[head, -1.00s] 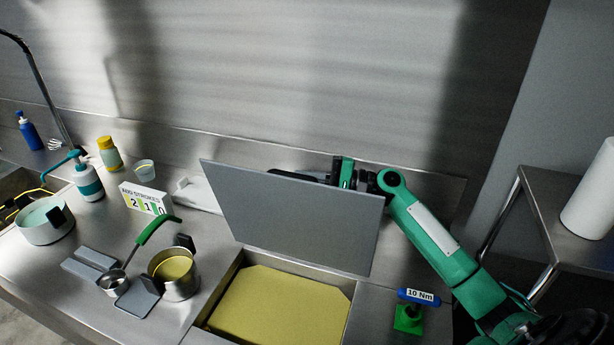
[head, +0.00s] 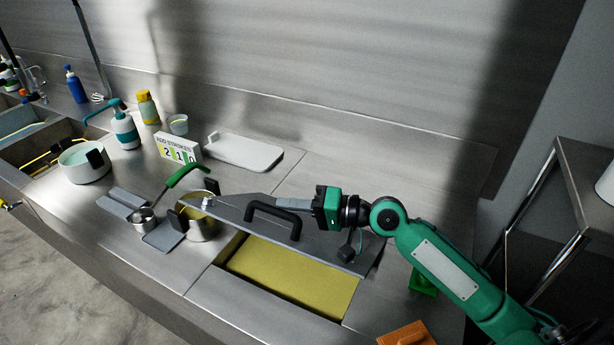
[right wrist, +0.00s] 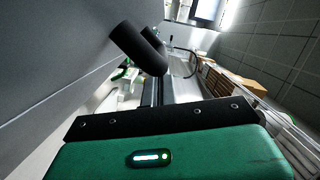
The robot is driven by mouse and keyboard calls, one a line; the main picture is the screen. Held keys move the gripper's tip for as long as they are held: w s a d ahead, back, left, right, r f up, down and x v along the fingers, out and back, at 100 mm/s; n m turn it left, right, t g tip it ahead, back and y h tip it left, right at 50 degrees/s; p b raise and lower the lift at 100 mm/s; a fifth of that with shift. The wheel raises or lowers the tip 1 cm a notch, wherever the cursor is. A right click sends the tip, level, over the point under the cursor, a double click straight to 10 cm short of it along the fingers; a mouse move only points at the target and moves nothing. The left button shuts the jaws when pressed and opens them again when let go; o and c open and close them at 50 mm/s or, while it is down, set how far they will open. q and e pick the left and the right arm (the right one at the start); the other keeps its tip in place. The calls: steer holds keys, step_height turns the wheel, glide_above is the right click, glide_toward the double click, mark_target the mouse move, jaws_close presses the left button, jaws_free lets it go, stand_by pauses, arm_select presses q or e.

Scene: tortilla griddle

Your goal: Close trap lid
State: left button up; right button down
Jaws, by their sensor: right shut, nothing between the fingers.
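The grey trap lid (head: 300,240) is tilted low over the trap opening in the head view, its near edge raised above the yellow surface (head: 290,276) inside. A black bar handle (head: 272,213) stands on the lid's upper face. My right gripper (head: 286,203) is shut and empty, over the lid beside the handle, its arm coming from the right. Whether it touches the lid is unclear. In the right wrist view, the lid (right wrist: 60,60) fills the left side and the dark handle (right wrist: 140,48) is close to the fingers (right wrist: 160,90). My left gripper is not in view.
A metal pot (head: 203,228) and a green-handled ladle (head: 186,176) stand close left of the lid. A white board (head: 245,152) lies behind. A green block (head: 422,284) and an orange object (head: 405,335) are at the right. The counter behind the lid is mostly clear.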

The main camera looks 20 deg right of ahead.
mark_target(281, 234)
steer(key=s+a+f, duration=0.1)
steer(key=s+a+f+n, duration=0.1)
steer(key=f, duration=0.1)
steer(key=s+a+f+n+b, duration=0.1)
steer(key=f, duration=0.1)
steer(key=shift+s+a+f+h, duration=0.1)
steer(key=shift+a+h, duration=0.15)
steer(key=shift+h, duration=0.05)
steer(key=shift+d+r, duration=0.1)
steer(key=shift+r, duration=0.1)
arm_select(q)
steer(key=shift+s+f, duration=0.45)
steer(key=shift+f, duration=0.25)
arm_select(e)
steer(key=shift+r, duration=0.1)
